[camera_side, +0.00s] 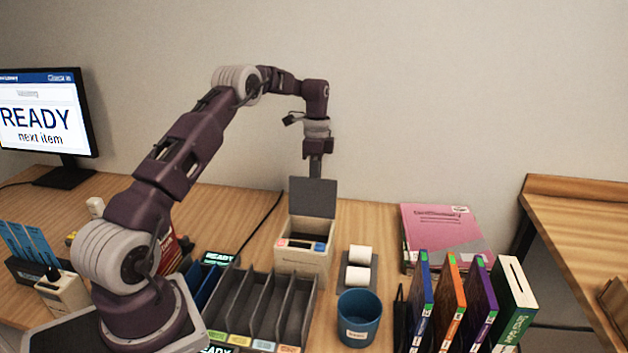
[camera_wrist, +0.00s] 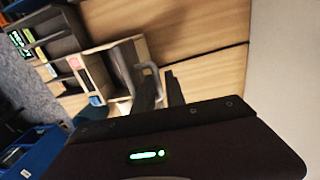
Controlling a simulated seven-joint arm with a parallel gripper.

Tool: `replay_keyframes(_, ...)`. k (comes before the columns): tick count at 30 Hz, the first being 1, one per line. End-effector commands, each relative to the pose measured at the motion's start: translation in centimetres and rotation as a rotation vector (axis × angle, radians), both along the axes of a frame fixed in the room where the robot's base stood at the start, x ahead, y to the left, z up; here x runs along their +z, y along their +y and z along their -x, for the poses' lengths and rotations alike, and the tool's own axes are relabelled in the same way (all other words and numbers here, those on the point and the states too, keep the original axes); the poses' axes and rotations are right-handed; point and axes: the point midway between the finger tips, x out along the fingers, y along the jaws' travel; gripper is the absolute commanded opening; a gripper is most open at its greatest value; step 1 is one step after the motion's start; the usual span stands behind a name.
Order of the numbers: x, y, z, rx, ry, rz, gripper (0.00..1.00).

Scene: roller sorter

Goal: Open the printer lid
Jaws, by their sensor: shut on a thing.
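The printer (camera_side: 303,258) is a small beige box on the table in the side view, with a pink and a blue button on its front. Its dark grey lid (camera_side: 313,197) stands raised, close to upright, at the back of the box, and the dark inside shows. My gripper (camera_side: 315,176) points down at the lid's top edge and is shut on it. In the wrist view the fingers (camera_wrist: 160,90) are beside the beige printer (camera_wrist: 98,65); the exact contact is hard to make out there.
A dark divided tray (camera_side: 262,305) lies in front. Upright books (camera_side: 470,300) and a pink binder (camera_side: 440,230) are further right. The wall is behind.

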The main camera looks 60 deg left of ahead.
Motion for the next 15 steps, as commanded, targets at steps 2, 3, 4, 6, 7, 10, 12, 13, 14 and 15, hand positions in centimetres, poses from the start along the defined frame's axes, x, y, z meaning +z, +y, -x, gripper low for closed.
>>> replay_keyframes(2,-0.41,1.16,-0.68,0.007,-0.022,-0.025,0.0)
replay_keyframes(3,-0.5,1.28,-0.78,0.007,-0.021,-0.026,0.0)
replay_keyframes(4,-0.56,1.37,-0.82,0.007,-0.021,-0.026,0.0)
replay_keyframes(6,-0.76,1.55,-0.93,0.008,-0.02,-0.026,0.0)
replay_keyframes(7,-0.82,1.62,-0.98,0.008,-0.02,-0.027,0.0)
replay_keyframes(10,-0.96,1.83,-1.06,0.008,-0.019,-0.029,0.0)
replay_keyframes(12,-1.0,1.93,-1.09,0.009,-0.019,-0.029,0.0)
replay_keyframes(13,-1.02,1.97,-1.11,0.009,-0.019,-0.029,0.0)
replay_keyframes(14,-1.03,1.99,-1.12,0.01,-0.019,-0.03,0.0)
replay_keyframes(15,-1.04,2.02,-1.13,0.01,-0.019,-0.03,0.0)
